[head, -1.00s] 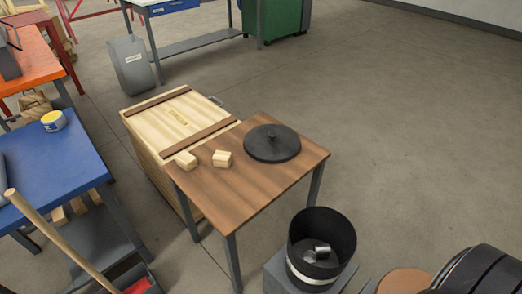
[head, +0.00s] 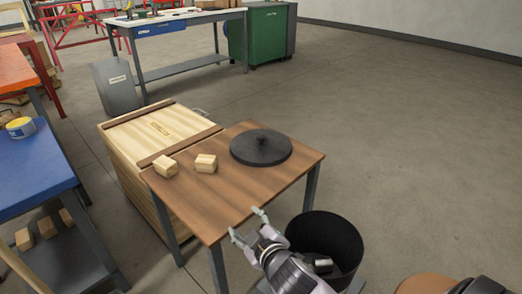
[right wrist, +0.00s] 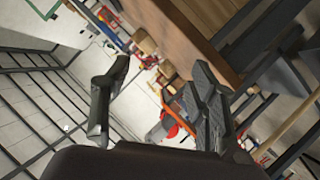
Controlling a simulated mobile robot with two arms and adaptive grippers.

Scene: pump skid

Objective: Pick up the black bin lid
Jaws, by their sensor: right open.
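The black bin lid (head: 261,148) is a round, dark disc with a small knob at its centre. It lies flat on the right far part of the brown wooden table (head: 225,210). My right gripper (head: 247,222) is open and empty at the table's front edge, in front of the lid and apart from it. In the right wrist view its two fingers (right wrist: 160,100) stand wide apart with nothing between them, and the lid does not show there. My left gripper is not in view.
Two small wooden blocks (head: 206,163) sit on the table left of the lid. An open black bin (head: 335,240) with metal pieces inside stands right of my right arm. A wooden crate (head: 150,135) stands behind the table.

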